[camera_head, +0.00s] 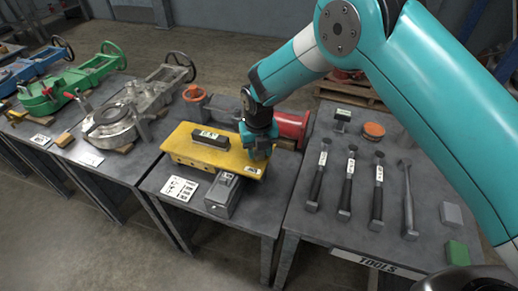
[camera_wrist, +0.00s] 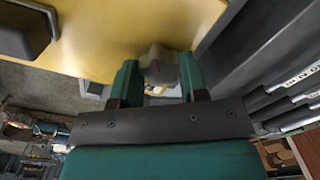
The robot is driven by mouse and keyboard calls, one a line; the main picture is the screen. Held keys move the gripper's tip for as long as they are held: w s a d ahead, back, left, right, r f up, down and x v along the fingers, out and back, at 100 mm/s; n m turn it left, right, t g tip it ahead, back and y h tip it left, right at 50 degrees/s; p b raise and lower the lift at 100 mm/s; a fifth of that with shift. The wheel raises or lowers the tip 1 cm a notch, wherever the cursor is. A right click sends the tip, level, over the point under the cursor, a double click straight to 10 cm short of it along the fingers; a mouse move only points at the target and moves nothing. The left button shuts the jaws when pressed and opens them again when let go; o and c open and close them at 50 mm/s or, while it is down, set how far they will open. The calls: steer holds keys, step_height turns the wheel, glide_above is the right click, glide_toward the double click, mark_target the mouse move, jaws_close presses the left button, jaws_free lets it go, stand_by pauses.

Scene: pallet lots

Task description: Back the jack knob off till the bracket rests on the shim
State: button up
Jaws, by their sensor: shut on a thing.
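The bracket (camera_head: 190,150) is a long yellow piece lying across the middle table; its yellow face also fills the top of the wrist view (camera_wrist: 110,45). My gripper (camera_head: 259,154) is at the bracket's right end. In the wrist view its two teal fingers (camera_wrist: 158,78) are shut on the grey jack knob (camera_wrist: 160,62), one on each side. The knob is hidden by the gripper in the head view. I cannot make out the shim, nor whether the bracket touches it.
A black block with a label (camera_head: 210,139) lies on the bracket. A grey box (camera_head: 223,194) and a white card (camera_head: 179,190) are in front. A red flanged pipe (camera_head: 292,127) is behind my gripper. Hammers (camera_head: 348,184) and other tools lie on the right table.

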steer(key=shift+w+r+n, duration=0.1)
steer(key=shift+r+n, duration=0.05)
steer(key=shift+n, duration=0.35)
steer(key=o, duration=0.9)
step_height(320, 180, up, 17)
steer(key=shift+r, duration=0.15)
stand_by(0.3)
